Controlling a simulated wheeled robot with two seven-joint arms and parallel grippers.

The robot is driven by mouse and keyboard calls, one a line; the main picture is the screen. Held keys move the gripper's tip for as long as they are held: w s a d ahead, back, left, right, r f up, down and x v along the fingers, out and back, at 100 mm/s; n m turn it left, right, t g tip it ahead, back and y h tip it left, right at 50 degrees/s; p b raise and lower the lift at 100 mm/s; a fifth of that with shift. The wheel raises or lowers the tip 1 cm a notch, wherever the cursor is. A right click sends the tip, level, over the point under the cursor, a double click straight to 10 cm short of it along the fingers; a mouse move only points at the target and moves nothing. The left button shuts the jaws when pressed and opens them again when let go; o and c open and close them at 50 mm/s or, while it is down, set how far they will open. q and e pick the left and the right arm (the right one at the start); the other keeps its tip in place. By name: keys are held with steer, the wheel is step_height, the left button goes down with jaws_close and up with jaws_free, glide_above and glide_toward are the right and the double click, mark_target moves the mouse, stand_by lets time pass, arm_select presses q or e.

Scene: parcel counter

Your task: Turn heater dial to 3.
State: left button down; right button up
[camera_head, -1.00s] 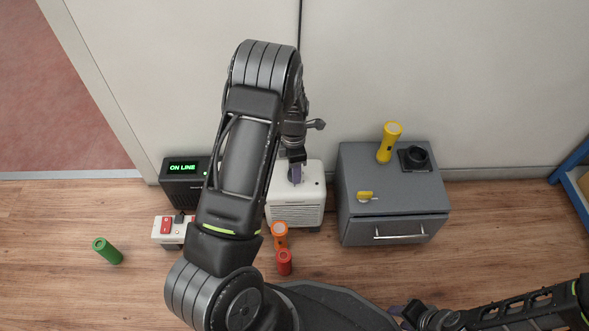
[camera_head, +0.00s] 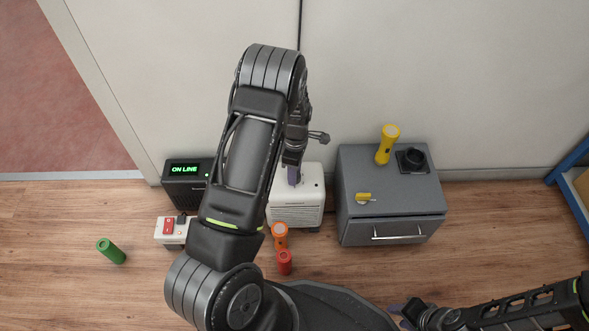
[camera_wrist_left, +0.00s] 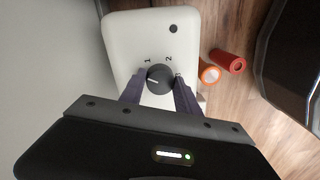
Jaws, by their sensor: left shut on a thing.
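The white heater (camera_head: 297,211) stands against the wall, partly hidden by my left arm. Its round dark dial (camera_wrist_left: 160,79) shows in the left wrist view, with the numbers 1, 2 and a partly covered 3 around it. The dial's white mark points to the left, below the 1. My left gripper (camera_wrist_left: 159,94) comes from above and is shut on the dial, one finger on each side; it also shows in the head view (camera_head: 293,176). My right gripper (camera_head: 397,312) is low at the right, apart from everything; its jaw opening is unclear.
An orange flashlight (camera_head: 280,236) and a red one (camera_head: 284,263) stand close in front of the heater. A grey cabinet (camera_head: 390,205) with a yellow flashlight (camera_head: 387,144) is to the right. A black display box (camera_head: 184,186) and white switch box (camera_head: 170,231) are left.

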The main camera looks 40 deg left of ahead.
arm_select(q)
steer(key=m+p, duration=0.1)
steer(key=m, duration=0.2)
steer(key=shift+r+m, duration=0.1)
steer(key=shift+m, duration=0.3)
steer(key=m, duration=0.4)
steer(key=shift+d+m+p, duration=0.1)
steer(key=shift+m+p, duration=0.2)
steer(key=shift+p, duration=0.05)
steer(key=m, duration=0.4)
steer(key=shift+s+y, duration=0.1)
steer(key=shift+y, duration=0.2)
steer(key=m, duration=0.4)
steer(key=shift+t+p, duration=0.3)
steer(key=shift+p, duration=0.1)
steer(key=m, duration=0.7)
steer(key=shift+s, duration=0.1)
steer(key=m+p, duration=0.1)
steer(key=m, duration=0.5)
steer(key=shift+m+t, duration=0.3)
steer(key=shift+m, duration=0.1)
